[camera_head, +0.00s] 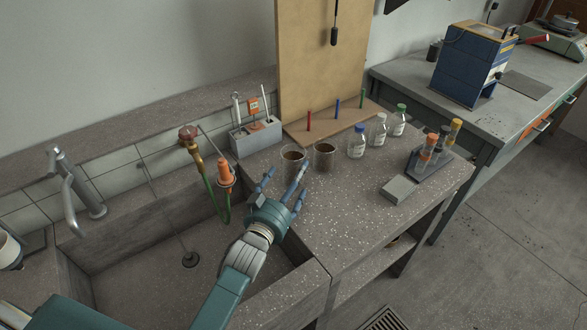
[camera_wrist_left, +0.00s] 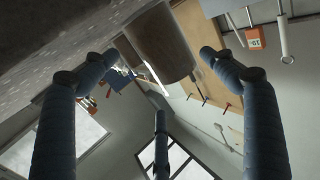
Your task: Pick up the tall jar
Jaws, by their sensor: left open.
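Two clear jars with brown contents stand upright side by side on the bench, the left jar (camera_head: 293,160) and the right jar (camera_head: 324,157). They look close in height, and I cannot tell for sure which is the tall jar. My left gripper (camera_head: 284,181) is open just in front of them, with its blue fingers spread. One finger overlaps the left jar in the head view. In the left wrist view, a brownish jar (camera_wrist_left: 163,45) shows beyond and between the spread fingertips of my gripper (camera_wrist_left: 159,62); no grip is seen. My right gripper is not in view.
A sink (camera_head: 150,275) lies left of the jars. A grey tool holder (camera_head: 256,138) stands behind left. A wooden board (camera_head: 320,65) rises behind. Bench front is clear.

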